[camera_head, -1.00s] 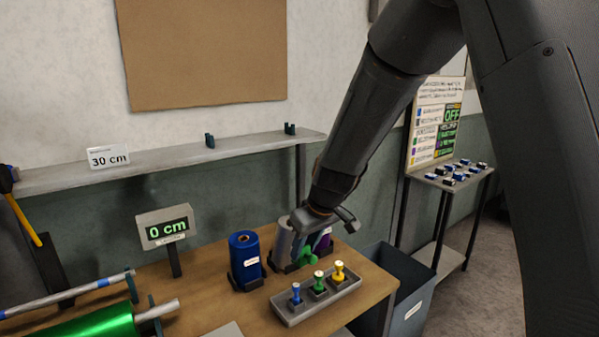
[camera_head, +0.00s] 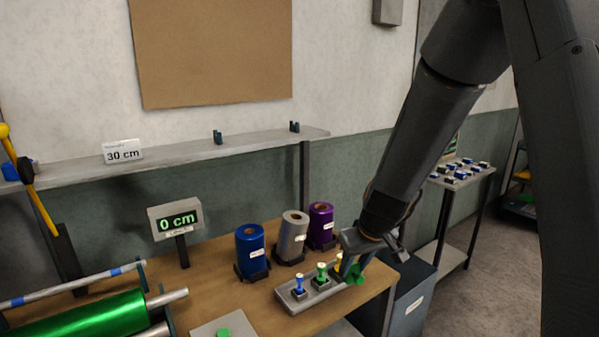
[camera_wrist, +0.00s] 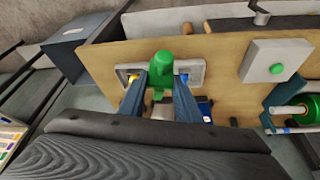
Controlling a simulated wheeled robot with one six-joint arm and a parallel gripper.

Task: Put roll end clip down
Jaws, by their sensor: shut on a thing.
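My gripper (camera_head: 358,264) is shut on a green roll end clip (camera_head: 355,276). In the wrist view the clip (camera_wrist: 161,66) sits between the two blue-grey fingers (camera_wrist: 160,78). My gripper is at the right end of the grey die tray (camera_head: 290,304), in front of the rolls. I cannot tell how far the clip is above the tray or table. The wooden table (camera_head: 258,302) lies underneath.
Blue (camera_head: 299,284), green (camera_head: 321,272) and partly hidden yellow (camera_head: 338,262) dies stand in the tray. Blue (camera_head: 250,252), silver (camera_head: 292,238) and purple (camera_head: 321,225) rolls stand behind. A bin (camera_head: 408,300) is beside the table. A plate (camera_head: 212,327) with a green knob lies left.

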